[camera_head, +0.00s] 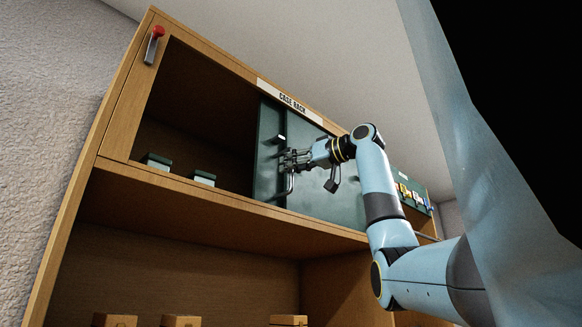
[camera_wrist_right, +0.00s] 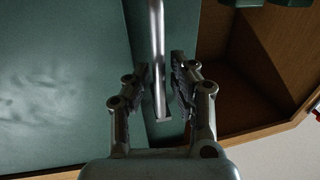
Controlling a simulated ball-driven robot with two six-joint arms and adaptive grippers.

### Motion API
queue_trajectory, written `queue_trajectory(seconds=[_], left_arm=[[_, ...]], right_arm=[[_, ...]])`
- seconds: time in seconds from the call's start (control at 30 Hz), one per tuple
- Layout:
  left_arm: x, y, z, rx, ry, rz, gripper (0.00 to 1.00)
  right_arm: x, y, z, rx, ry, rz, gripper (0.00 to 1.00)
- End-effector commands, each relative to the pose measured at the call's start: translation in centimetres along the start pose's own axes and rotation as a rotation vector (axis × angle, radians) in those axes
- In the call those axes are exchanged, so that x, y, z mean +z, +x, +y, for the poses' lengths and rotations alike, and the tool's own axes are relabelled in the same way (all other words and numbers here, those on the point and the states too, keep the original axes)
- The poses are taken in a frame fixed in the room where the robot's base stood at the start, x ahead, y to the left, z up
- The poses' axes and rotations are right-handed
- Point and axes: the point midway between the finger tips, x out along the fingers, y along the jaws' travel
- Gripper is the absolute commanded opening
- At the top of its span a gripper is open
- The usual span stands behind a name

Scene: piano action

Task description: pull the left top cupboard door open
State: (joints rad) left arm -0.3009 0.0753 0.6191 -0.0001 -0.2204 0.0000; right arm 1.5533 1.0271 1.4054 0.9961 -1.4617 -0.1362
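The top of the wooden cupboard has a dark green door panel (camera_head: 268,150) at the right of an open, dark compartment. A grey bar handle (camera_wrist_right: 157,60) stands on a narrow green strip in the right wrist view. My right gripper (camera_head: 287,161) is at this handle in the head view, its fingers covering the middle of it. In the right wrist view my gripper's two fingers (camera_wrist_right: 161,92) stand apart, one on each side of the bar, with a narrow gap showing on the right side. The left gripper is not in view.
Two small green boxes (camera_head: 203,178) sit in the open compartment. A red-knobbed lever (camera_head: 154,44) is on the left frame. A wider green panel (camera_head: 325,195) lies to the right, partly behind my arm. Wooden boxes (camera_head: 181,321) stand lower down.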

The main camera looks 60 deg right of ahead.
Motion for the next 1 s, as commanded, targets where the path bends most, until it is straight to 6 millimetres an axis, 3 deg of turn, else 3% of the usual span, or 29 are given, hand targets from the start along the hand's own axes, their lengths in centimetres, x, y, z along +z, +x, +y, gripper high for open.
queue_trajectory(seconds=[0.43, 0.8, 1.0], left_arm=[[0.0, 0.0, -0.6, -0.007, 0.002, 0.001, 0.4], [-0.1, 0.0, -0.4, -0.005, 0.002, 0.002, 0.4], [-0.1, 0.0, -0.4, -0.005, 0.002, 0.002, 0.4]], right_arm=[[0.0, -0.9, 0.1, 0.003, 0.0, 0.001, 0.34], [0.1, -8.9, 0.2, 0.008, -0.004, -0.003, 0.34], [0.1, -11.2, 0.2, 0.005, -0.001, -0.002, 0.34]])
